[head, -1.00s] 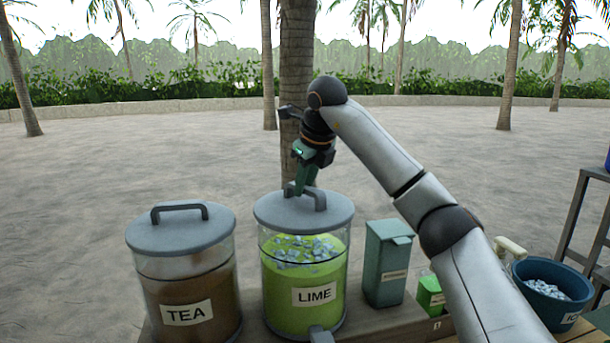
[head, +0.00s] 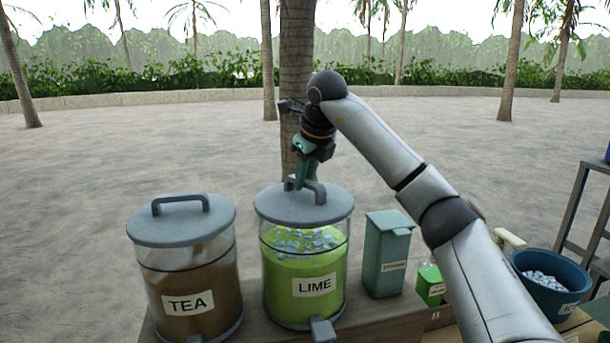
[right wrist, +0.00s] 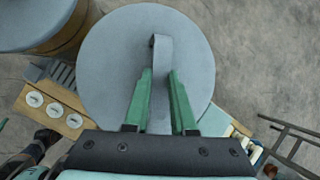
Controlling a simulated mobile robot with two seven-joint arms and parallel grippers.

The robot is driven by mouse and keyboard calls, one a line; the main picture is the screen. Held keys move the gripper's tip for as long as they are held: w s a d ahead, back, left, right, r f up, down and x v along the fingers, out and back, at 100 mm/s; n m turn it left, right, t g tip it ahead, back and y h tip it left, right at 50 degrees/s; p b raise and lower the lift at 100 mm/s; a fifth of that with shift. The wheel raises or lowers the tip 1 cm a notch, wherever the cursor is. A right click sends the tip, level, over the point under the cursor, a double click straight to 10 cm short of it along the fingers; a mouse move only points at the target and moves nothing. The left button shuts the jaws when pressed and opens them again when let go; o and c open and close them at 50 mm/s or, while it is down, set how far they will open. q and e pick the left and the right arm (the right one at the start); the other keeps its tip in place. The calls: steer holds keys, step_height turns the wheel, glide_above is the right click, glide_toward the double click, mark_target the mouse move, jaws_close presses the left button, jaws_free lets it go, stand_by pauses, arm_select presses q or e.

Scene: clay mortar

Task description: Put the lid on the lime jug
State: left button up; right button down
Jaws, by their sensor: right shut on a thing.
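The lime jug (head: 305,270) is a clear container of green drink with ice cubes and a LIME label, on the counter in the head view. Its round grey lid (head: 275,207) sits level over the jug's top; from here I see no clear gap. In the right wrist view the lid (right wrist: 108,60) fills the middle and hides the jug. My right gripper (head: 303,185) is above the lid, its green fingers shut on the lid's handle. The fingers (right wrist: 160,85) stand on either side of the handle in the right wrist view. My left gripper is not in view.
The tea jug (head: 188,270), with its own grey lid on, stands close on the left. A grey-green box (head: 385,265) and a small green carton (head: 430,284) stand on the right. A blue ice bucket (head: 545,285) is farther right. Open sand lies behind.

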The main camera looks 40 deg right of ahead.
steer(key=shift+f, duration=0.35)
stand_by(0.3)
steer(key=shift+c, duration=1)
jaws_free()
steer(key=shift+r, duration=3.55)
